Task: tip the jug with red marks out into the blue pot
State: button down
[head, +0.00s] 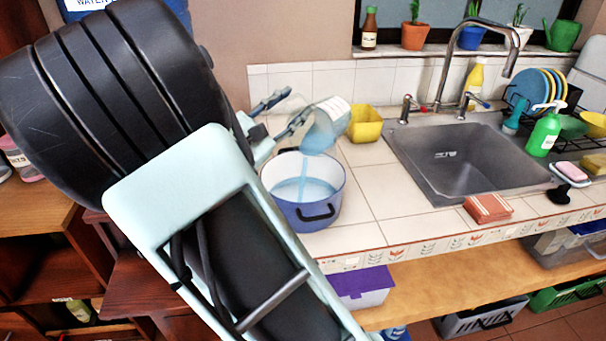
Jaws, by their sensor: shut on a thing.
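A clear jug (328,121) is tilted above the blue pot, its mouth low. It holds bluish liquid, and a pale blue stream falls from it into the pot. Red marks on the jug are too small to make out. The blue pot (318,214) stands upright on the tiled counter's left end, with dark handles and pale blue liquid inside. My gripper (291,124) is shut on the jug at its left side, above the pot's back rim. My arm hides part of the gripper and the area left of the pot.
A yellow container (365,123) stands just right of the jug, near the back wall. The steel sink (465,160) with its tap (455,55) lies further right. A brick-coloured sponge or block (488,208) sits at the front edge. The counter between pot and sink is clear.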

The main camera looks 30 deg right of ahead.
jog(key=shift+s+a, duration=0.15)
jog(key=shift+a, duration=0.05)
